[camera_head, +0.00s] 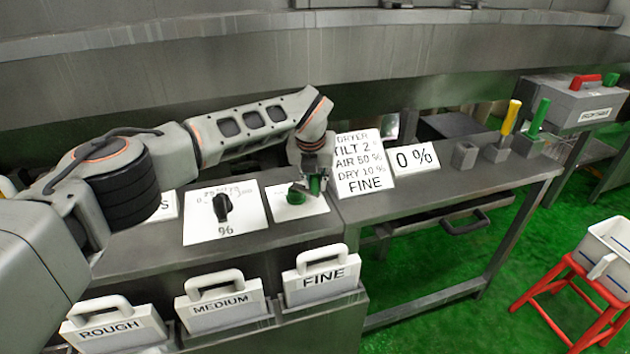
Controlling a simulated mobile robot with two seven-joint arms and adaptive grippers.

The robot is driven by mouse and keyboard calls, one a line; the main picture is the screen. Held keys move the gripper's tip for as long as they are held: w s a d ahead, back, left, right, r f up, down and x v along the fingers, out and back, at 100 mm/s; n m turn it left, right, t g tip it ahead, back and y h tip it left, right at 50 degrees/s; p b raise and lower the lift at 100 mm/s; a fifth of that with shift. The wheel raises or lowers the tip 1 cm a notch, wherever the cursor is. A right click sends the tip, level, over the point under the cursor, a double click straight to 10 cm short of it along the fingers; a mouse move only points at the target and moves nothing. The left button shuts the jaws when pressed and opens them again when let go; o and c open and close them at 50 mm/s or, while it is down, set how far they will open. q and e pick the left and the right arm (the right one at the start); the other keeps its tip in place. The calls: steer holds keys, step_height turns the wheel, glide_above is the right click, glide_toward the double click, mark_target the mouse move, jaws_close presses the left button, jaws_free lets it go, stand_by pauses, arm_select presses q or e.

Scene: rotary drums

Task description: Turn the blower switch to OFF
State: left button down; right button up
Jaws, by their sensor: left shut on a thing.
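A green switch (295,197) sits on a small white plate (316,207) on the steel bench, just right of the black dial's plate. My left arm reaches in from the left, and its gripper (309,182) points down at the green switch and is shut on it. The gripper covers the back of the switch and part of the plate, so any lettering there and the pointing direction of the switch cannot be read. My right gripper is not in view.
A black % dial (222,206) is to the left. Panels marked ROUGH (115,331), MEDIUM (222,308) and FINE (322,281) stand in front. A recipe sign (362,165) and a 0 % sign (412,159) stand right of the gripper. Yellow (511,117) and green (539,117) levers are farther right.

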arm_select(q)
steer(key=c, duration=1.9)
jaws_free()
steer(key=v, duration=1.2)
steer(key=shift+w+r, duration=0.1)
